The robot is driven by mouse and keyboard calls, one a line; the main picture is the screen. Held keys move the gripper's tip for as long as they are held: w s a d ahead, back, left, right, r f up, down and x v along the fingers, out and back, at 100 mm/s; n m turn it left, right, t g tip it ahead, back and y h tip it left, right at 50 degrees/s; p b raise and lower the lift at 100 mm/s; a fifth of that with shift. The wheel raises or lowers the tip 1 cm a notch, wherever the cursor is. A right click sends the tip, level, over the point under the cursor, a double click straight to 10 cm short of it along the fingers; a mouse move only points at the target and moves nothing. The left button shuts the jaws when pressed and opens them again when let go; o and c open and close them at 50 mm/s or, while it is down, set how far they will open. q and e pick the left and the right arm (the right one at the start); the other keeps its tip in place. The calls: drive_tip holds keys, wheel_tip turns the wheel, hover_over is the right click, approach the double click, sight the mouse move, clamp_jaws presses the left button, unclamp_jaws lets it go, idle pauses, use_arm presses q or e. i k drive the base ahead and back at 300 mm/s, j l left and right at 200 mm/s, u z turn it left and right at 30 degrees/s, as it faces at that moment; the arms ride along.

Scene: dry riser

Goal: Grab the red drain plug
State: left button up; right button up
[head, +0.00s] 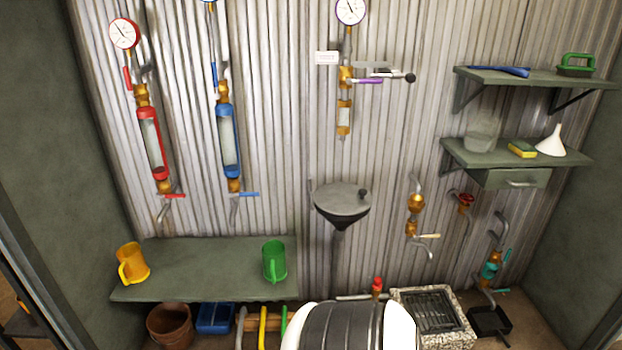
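A small red piece (377,285) stands low near the floor in the head view, just left of a stone-edged drain basin (460,318) with a dark grate. It is the thing most like a red drain plug, but it is too small to tell whether it is a plug or a valve part. A grey pipe (355,297) runs beside it. Neither of my grippers is in view.
A green-grey bench (200,262) at left carries a yellow mug (133,262) and a green mug (274,261). A dark funnel (342,208) stands mid-wall. A red valve wheel (465,201) and shelves (515,155) are at right. A black tray (490,324) lies right of the basin.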

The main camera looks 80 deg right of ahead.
sight(377, 285)
drive_tip(key=l+z, duration=0.1)
drive_tip(key=z, duration=2.05)
